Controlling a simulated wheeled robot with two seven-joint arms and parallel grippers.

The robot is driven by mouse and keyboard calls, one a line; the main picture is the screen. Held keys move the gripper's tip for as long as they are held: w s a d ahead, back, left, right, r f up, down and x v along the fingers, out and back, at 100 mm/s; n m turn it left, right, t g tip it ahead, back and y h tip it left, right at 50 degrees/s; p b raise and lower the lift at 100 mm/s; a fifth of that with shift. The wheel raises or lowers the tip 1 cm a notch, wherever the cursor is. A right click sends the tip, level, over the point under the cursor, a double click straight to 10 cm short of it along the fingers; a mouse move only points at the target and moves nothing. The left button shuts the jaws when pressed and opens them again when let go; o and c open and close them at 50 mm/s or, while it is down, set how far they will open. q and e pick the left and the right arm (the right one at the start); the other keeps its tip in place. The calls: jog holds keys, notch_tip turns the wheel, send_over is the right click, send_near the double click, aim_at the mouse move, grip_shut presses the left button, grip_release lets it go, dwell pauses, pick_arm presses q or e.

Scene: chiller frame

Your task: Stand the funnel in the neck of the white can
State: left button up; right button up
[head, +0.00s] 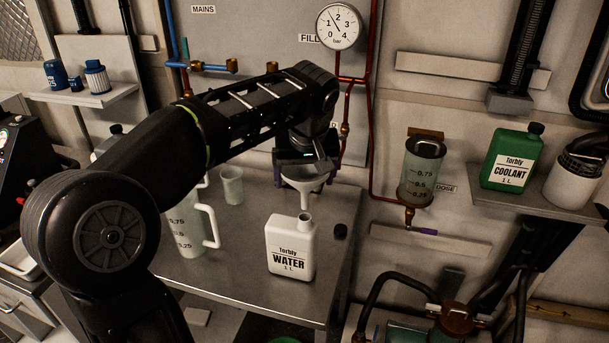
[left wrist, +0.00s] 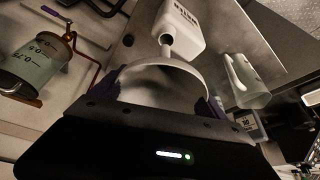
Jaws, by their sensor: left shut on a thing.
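The white can (head: 291,250), labelled Torbly WATER, stands upright on the metal table with its neck open at the upper right. The pale funnel (head: 304,180) is upright, spout down, directly above the neck in the head view. The spout tip appears at or just over the neck opening; I cannot tell whether it is inside. My left gripper (head: 303,168) is shut on the funnel's rim. In the left wrist view the funnel (left wrist: 165,82) sits between the purple fingers (left wrist: 160,92), its spout toward the white can (left wrist: 180,28). My right gripper is not in view.
On the metal table (head: 225,275), a graduated jug (head: 188,235) stands left of the can and a small cup (head: 232,185) behind it. A black cap (head: 340,231) lies to the right. A green coolant can (head: 512,160) stands on the right shelf. A wall-mounted dosing vessel (head: 422,172) hangs nearby.

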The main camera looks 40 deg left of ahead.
aim_at(306, 190)
pick_arm(q)
jog(key=shift+f+b, duration=2)
jog(key=shift+f, duration=0.45)
jog(key=o, duration=1.2)
jog(key=v, duration=0.7)
jog(key=shift+s+d+r, duration=0.15)
jog(key=shift+r, duration=0.2)
